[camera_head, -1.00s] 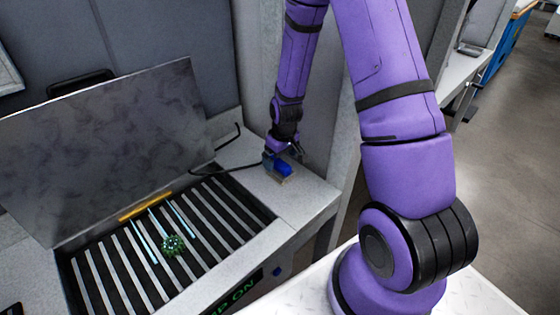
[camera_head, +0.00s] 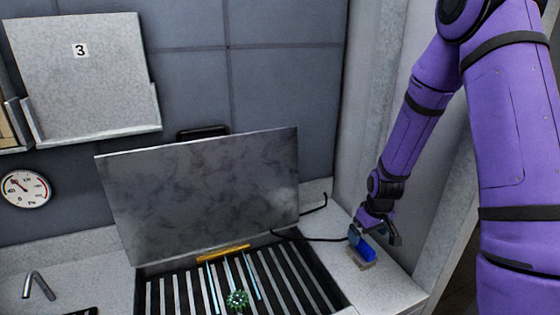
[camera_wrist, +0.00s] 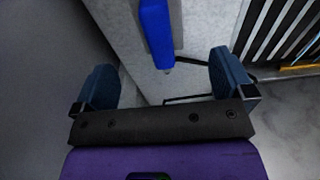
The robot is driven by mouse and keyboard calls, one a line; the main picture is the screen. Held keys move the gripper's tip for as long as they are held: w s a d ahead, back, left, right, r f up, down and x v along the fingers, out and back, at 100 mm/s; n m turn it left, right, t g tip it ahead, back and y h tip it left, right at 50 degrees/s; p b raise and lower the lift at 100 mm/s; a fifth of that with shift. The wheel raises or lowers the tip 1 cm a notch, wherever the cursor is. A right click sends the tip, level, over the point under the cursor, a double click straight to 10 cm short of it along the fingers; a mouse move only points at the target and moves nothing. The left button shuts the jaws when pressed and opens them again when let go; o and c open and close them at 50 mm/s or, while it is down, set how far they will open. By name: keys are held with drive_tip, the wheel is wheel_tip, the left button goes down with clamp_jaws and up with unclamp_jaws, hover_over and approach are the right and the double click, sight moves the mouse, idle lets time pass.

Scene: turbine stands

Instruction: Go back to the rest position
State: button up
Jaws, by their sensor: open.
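My gripper (camera_head: 376,234) is at the lower right in the head view, above the grey counter to the right of the grate. In the wrist view my gripper (camera_wrist: 160,82) has its two dark blue fingers wide apart, with nothing between them. A blue object with a pale underside (camera_head: 364,250) is on the counter right by the fingers. In the wrist view the blue object (camera_wrist: 156,32) lies ahead of the fingers, partly cut off by the top edge. It looks apart from both fingers.
A slatted grate (camera_head: 290,275) with a small green round part (camera_head: 237,299) on it lies left of my gripper, under a raised metal lid (camera_head: 205,195). A wall panel (camera_head: 390,110) stands close behind my arm. A gauge (camera_head: 26,188) and a tray marked 3 (camera_head: 85,85) are left.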

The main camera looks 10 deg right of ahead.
drive_tip(key=s+a+r+m+t, duration=0.15)
drive_tip(key=s+r, duration=0.25)
drive_tip(key=r, duration=0.8)
drive_tip(key=s+a+r+n+t, duration=0.1)
drive_tip(key=s+a+r, duration=0.2)
drive_tip(key=r, duration=0.8)
drive_tip(key=s+a+r+m, duration=0.1)
drive_tip(key=s+r, duration=0.5)
drive_tip(key=s, duration=0.3)
drive_tip(key=s+a+r+t, duration=0.1)
drive_tip(key=s+r, duration=0.5)
drive_tip(key=s, duration=0.3)
drive_tip(key=shift+a+m, duration=0.35)
drive_tip(key=shift+w, duration=0.1)
drive_tip(key=shift+c, duration=0.2)
